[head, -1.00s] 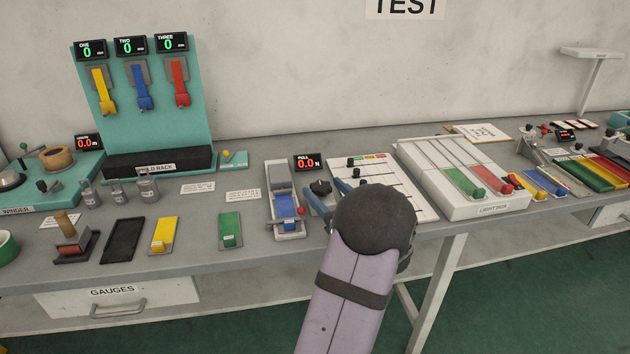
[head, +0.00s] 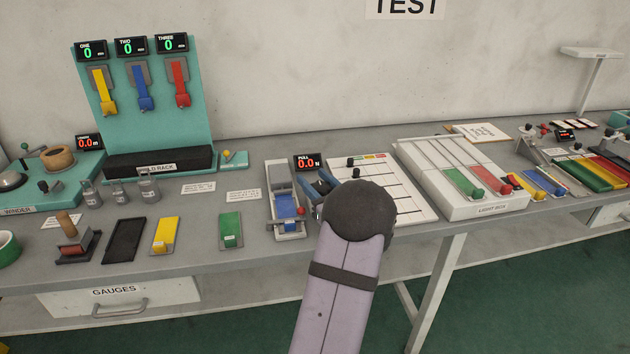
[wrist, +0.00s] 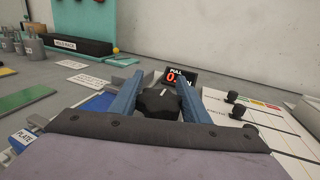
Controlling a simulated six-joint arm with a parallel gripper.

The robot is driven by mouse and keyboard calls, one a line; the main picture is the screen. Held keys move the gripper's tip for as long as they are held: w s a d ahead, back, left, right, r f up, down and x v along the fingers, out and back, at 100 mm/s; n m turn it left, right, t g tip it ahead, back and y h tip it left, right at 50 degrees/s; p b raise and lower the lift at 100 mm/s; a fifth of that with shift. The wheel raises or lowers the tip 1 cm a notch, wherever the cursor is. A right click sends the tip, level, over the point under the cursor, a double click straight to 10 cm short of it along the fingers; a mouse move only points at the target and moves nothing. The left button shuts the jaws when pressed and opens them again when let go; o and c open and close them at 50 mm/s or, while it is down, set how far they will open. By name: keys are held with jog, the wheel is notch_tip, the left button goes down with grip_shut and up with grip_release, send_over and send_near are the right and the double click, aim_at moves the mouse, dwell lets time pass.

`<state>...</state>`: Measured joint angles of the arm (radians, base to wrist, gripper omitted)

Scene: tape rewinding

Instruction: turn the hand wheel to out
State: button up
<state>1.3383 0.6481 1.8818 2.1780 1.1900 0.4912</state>
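The hand wheel is a black lobed knob (wrist: 158,104) with a light mark on top, seen in the wrist view at the pull-gauge unit (head: 285,200). My gripper (wrist: 161,88) has its blue fingers apart, one on each side of the knob. Whether either finger touches it is unclear. The pull display (wrist: 178,78) stands just behind the knob; in the head view it reads 0.0 N (head: 308,162). In the head view, my dark wrist covers much of the area around the knob. No "out" marking can be read.
A white board with black knobs (head: 402,195) lies close to the right of my gripper, with the light box (head: 488,211) beyond. A green plate (head: 231,230) lies to the left. The wall is behind the bench.

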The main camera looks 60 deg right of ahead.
jog(key=shift+f+m+g+h+b, duration=0.1)
jog(key=shift+m+g+h+b, duration=0.3)
jog(key=shift+b, duration=0.5)
jog(key=shift+s+d+m+h+b, duration=0.15)
jog(key=shift+m+h+b, duration=0.2)
jog(key=shift+h, duration=0.35)
jog(key=o, duration=1)
jog(key=shift+b+v, duration=0.45)
jog(key=shift+v, duration=3.2)
jog(key=shift+r, duration=0.3)
